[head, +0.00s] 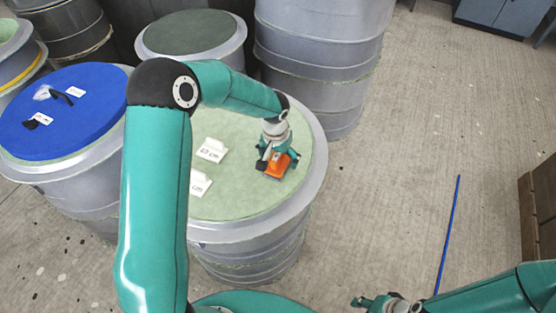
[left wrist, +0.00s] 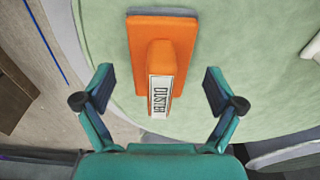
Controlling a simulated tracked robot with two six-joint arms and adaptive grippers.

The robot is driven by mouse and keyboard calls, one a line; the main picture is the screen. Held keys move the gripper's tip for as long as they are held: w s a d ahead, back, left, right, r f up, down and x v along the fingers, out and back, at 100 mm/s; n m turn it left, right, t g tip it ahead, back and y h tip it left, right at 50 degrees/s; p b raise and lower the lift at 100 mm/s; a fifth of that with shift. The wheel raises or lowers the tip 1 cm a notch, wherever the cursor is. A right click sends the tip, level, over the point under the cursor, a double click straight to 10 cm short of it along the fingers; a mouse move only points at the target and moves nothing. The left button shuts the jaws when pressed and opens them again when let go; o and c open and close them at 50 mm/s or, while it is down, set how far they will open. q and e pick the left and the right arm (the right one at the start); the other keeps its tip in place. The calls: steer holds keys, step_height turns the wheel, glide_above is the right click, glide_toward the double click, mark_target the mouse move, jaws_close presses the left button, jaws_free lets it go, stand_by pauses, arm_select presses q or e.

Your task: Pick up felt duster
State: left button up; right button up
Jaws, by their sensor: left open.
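The felt duster (head: 278,171) is an orange block with a raised handle, lying on the pale green top of a round grey mould near its right edge. In the left wrist view the duster (left wrist: 150,62) shows a grey underside edge and a white label reading DUSTER. My left gripper (left wrist: 158,78) is open, with one finger on each side of the duster's handle and gaps visible on both sides. In the head view the left gripper (head: 274,157) is directly over the duster and hides part of it. My right gripper (head: 376,301) is low at the bottom edge, away from the duster.
Two white label cards (head: 211,150) (head: 200,183) stand on the same green mould top (head: 240,200). A blue-topped mould (head: 75,140) with small items is at left. Other grey moulds (head: 320,60) stand behind. A blue strip (head: 448,235) lies on open floor at right.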

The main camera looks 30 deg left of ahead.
arm_select(q)
steer(key=shift+f, duration=0.3)
steer(key=c, duration=1.3)
steer(key=shift+r, duration=0.1)
step_height(320, 180, up, 20)
steer(key=shift+f+b, duration=0.1)
steer(key=shift+b, duration=0.2)
